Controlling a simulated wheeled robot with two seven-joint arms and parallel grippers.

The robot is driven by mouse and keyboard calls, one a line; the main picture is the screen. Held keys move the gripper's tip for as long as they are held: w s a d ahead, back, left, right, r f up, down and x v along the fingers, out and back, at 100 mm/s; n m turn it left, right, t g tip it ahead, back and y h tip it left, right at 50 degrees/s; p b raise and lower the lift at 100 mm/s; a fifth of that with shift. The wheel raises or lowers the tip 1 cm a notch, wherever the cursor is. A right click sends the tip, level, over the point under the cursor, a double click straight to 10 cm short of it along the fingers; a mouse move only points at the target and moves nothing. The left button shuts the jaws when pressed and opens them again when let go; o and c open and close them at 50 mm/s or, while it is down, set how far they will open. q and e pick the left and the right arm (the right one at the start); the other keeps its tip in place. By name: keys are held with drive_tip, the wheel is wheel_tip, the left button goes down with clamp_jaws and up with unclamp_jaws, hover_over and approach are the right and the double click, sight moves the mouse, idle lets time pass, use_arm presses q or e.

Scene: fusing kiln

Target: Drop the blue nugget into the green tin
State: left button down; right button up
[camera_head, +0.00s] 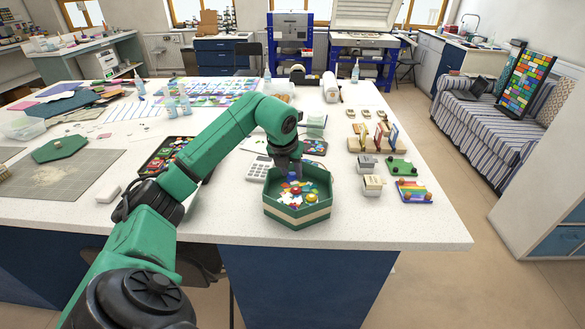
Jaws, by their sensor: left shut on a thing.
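The green tin (297,214) is a six-sided open box with a pale band, standing near the front edge of the white table. Several red, yellow, white and blue pieces lie inside it. My left gripper (293,176) points down into the tin's opening, near its back half. It is shut on a small blue thing, which looks like the blue nugget; the jaws are small and dark here, so its outline is hard to make out. My right gripper is not in view.
A green six-sided lid (59,149) lies on the grey cutting mat (62,178) at left. A calculator (258,170) and a dark tray of coloured pieces (163,158) are beside my left arm. Small stands and a rainbow piece (413,191) are right of the tin. The table's front right is clear.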

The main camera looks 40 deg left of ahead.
use_arm(q)
drive_tip(key=shift+w+f, duration=0.4)
drive_tip(key=shift+f, duration=0.1)
drive_tip(key=c, duration=0.7)
unclamp_jaws()
drive_tip(key=shift+s+r, duration=0.15)
drive_tip(key=shift+s, duration=0.05)
drive_tip(key=shift+c, duration=0.2)
drive_tip(key=o, duration=0.3)
drive_tip(key=shift+s, duration=0.1)
drive_tip(key=shift+w, duration=0.2)
drive_tip(key=v, duration=1.4)
drive_tip(key=shift+s+r+b, duration=0.15)
drive_tip(key=shift+r+b, duration=0.1)
drive_tip(key=shift+b, duration=0.05)
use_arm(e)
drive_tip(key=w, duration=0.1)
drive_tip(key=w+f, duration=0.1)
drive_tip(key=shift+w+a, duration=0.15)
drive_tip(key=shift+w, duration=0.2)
use_arm(q)
drive_tip(key=shift+d, duration=0.1)
